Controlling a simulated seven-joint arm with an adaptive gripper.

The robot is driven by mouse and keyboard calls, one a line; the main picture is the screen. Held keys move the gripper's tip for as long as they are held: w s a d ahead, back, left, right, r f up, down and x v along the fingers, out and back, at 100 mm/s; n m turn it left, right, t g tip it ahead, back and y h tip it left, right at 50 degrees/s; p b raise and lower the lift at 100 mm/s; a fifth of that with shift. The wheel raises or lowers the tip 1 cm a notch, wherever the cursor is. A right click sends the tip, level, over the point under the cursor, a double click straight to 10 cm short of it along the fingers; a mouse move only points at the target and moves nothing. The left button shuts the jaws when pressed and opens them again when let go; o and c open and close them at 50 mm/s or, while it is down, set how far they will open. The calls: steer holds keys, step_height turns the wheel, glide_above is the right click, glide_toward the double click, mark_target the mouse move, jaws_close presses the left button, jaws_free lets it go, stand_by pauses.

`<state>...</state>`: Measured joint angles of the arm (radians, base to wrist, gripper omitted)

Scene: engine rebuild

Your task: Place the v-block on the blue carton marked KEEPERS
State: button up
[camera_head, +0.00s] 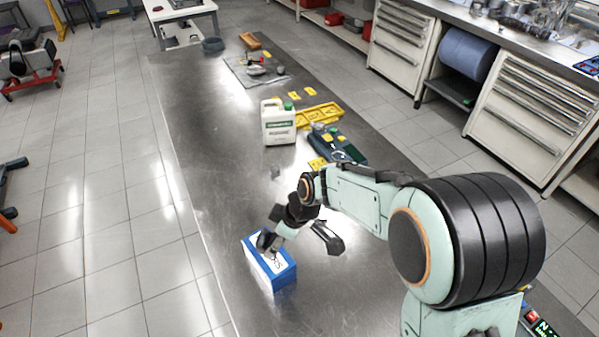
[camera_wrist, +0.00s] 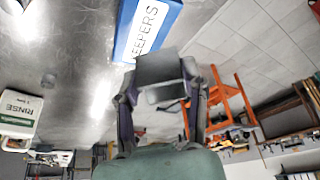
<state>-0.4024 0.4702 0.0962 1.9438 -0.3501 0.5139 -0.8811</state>
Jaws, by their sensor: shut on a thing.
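The v-block (camera_wrist: 160,70) is a grey metal block with a notch, held between the two fingers of my gripper (camera_wrist: 162,95) in the wrist view. In the head view my gripper (camera_head: 293,238) is over the far right side of the blue carton (camera_head: 282,279), and the pale v-block (camera_head: 287,230) is partly hidden by the fingers. The carton has a white top label, partly covered by a finger. In the wrist view the label on the carton (camera_wrist: 122,40) reads KEEPERS, partly behind the v-block. I cannot tell whether the block touches the carton.
The carton is near the table's left edge. Bare table lies around it.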

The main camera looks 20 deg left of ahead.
mark_target(272, 238)
steer(key=f, duration=0.1)
steer(key=w+a+f, duration=0.1)
steer(key=w+f, duration=0.1)
steer(key=shift+a, duration=0.3)
steer(key=shift+w+a+f, duration=0.1)
steer(key=shift+w+f, duration=0.05)
steer(key=shift+f, duration=0.75)
steer(key=shift+w+a+f, duration=0.1)
steer(key=shift+f, duration=0.8)
steer(key=shift+f, duration=0.15)
steer(key=o, duration=1.2)
steer(key=v, duration=1.2)
steer(key=shift+r, duration=0.25)
